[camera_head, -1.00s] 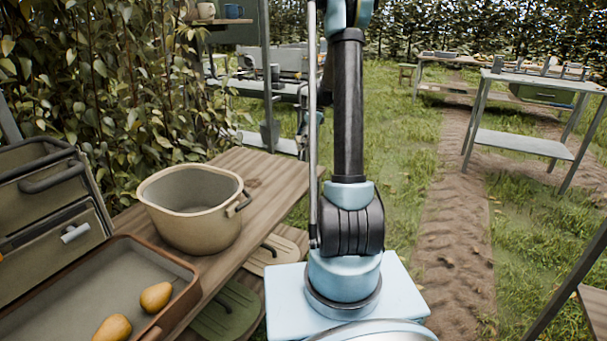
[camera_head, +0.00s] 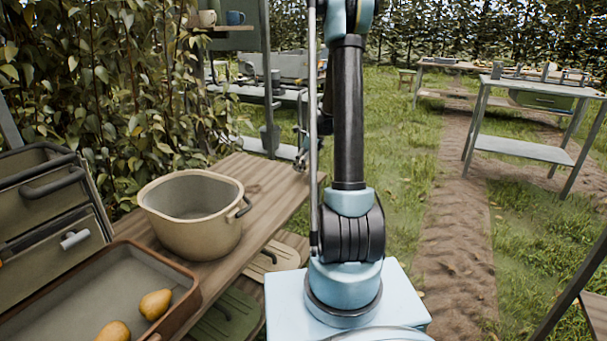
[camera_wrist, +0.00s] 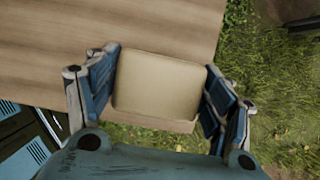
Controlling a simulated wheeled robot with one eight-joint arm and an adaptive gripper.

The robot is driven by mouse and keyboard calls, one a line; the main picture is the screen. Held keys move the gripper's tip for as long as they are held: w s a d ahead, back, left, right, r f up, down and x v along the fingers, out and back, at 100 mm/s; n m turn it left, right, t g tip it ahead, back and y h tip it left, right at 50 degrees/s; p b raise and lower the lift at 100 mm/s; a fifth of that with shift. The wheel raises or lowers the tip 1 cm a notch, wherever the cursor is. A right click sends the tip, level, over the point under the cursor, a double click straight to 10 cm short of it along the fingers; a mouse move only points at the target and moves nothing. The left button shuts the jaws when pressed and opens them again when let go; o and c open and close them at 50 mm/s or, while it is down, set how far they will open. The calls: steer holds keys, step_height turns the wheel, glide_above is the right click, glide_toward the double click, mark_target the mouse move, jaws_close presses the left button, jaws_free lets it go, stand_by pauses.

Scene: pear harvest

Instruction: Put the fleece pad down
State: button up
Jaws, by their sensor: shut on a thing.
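The fleece pad is a cream, rounded square (camera_wrist: 158,85) in the wrist view. My gripper (camera_wrist: 160,82) has its blue fingers on both sides of the pad and is shut on it. The pad is over the end of the wooden table (camera_wrist: 150,25), close to the table's edge. I cannot tell whether its underside touches the wood. The pad cannot be made out there.
A beige pot (camera_head: 192,235) stands on the table. A brown-rimmed tray (camera_head: 65,290) with pears (camera_head: 155,304) is in front of it. Green drawers (camera_head: 45,220) stand at the left. Grass lies beyond the table's right edge. A grey side table (camera_head: 525,147) stands farther right.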

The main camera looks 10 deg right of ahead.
mark_target(303, 177)
steer(key=shift+f, duration=2.1)
steer(key=o, duration=1.4)
